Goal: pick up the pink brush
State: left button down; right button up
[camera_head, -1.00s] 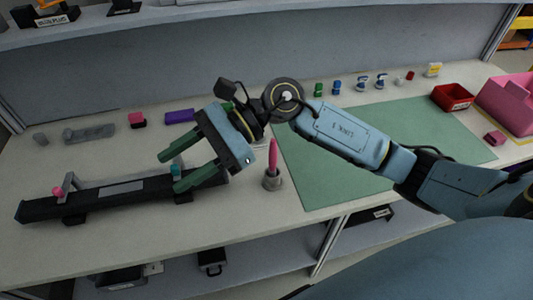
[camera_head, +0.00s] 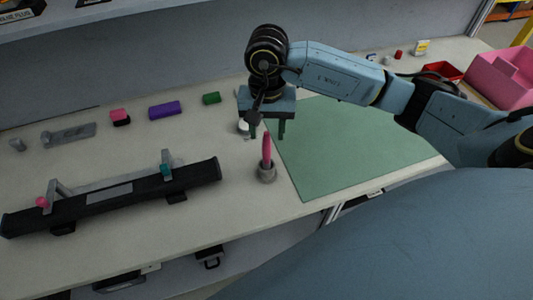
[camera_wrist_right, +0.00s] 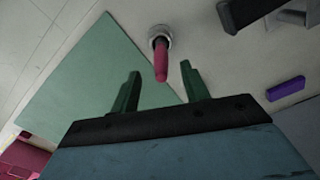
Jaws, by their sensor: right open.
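The pink brush (camera_head: 267,150) stands upright in a small grey round holder (camera_head: 267,174) on the table, just left of the green mat. In the right wrist view the brush (camera_wrist_right: 161,62) points toward my gripper, its holder (camera_wrist_right: 161,36) beyond it. My right gripper (camera_head: 267,134) is open, with green fingers pointing down, above and slightly behind the brush. In the right wrist view the open fingers (camera_wrist_right: 160,80) lie either side of the brush's line, apart from it. I cannot tell the exact depth gap. My left gripper is not in view.
A long black dashboard module (camera_head: 110,196) lies to the left. Behind it are a purple block (camera_head: 165,110), a pink-and-black block (camera_head: 119,117) and a green block (camera_head: 211,98). The green mat (camera_head: 340,150) is clear. A pink bin (camera_head: 500,78) stands at the right.

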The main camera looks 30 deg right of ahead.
aim_at(267, 146)
jog(key=shift+w+f+p, duration=0.1)
jog(key=shift+f+p, duration=0.3)
jog(key=shift+f, duration=2.75)
jog(key=shift+c, duration=0.5)
grip_shut()
